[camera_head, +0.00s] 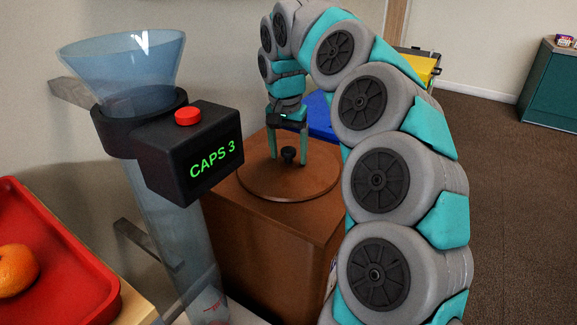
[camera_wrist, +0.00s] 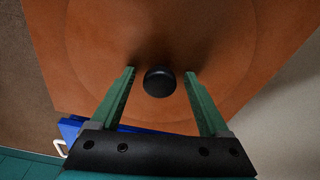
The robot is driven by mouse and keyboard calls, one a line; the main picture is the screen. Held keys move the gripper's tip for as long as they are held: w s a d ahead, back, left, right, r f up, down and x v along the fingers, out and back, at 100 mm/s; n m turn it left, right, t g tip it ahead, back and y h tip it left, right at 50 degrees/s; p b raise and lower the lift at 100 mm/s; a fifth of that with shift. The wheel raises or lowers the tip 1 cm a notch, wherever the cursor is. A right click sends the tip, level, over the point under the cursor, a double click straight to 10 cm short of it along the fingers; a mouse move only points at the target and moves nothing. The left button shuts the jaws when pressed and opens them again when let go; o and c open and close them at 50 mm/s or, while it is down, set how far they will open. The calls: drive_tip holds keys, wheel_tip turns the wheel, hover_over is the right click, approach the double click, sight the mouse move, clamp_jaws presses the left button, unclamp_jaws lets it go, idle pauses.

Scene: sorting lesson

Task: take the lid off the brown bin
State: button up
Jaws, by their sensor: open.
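The brown bin (camera_head: 253,235) stands in the middle of the head view, its front partly hidden by the clear tube and my arm. Its round brown lid (camera_head: 260,186) lies flat on top, with a black knob (camera_head: 288,155) at the centre. My gripper (camera_head: 290,162) points down over the lid, open, with one finger on each side of the knob. In the wrist view, the knob (camera_wrist: 159,82) sits between the fingertips (camera_wrist: 160,75), with a gap on both sides. The lid (camera_wrist: 215,45) fills much of that view.
A clear funnel and tube (camera_head: 130,70) with a black box reading "CAPS 3" (camera_head: 195,155) and a red button stands close at left. A red tray (camera_head: 70,260) holds an orange fruit (camera_head: 15,270). Blue and yellow (camera_head: 422,68) bins are behind my arm. Open carpet lies at right.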

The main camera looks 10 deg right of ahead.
clamp_jaws()
idle(0.6)
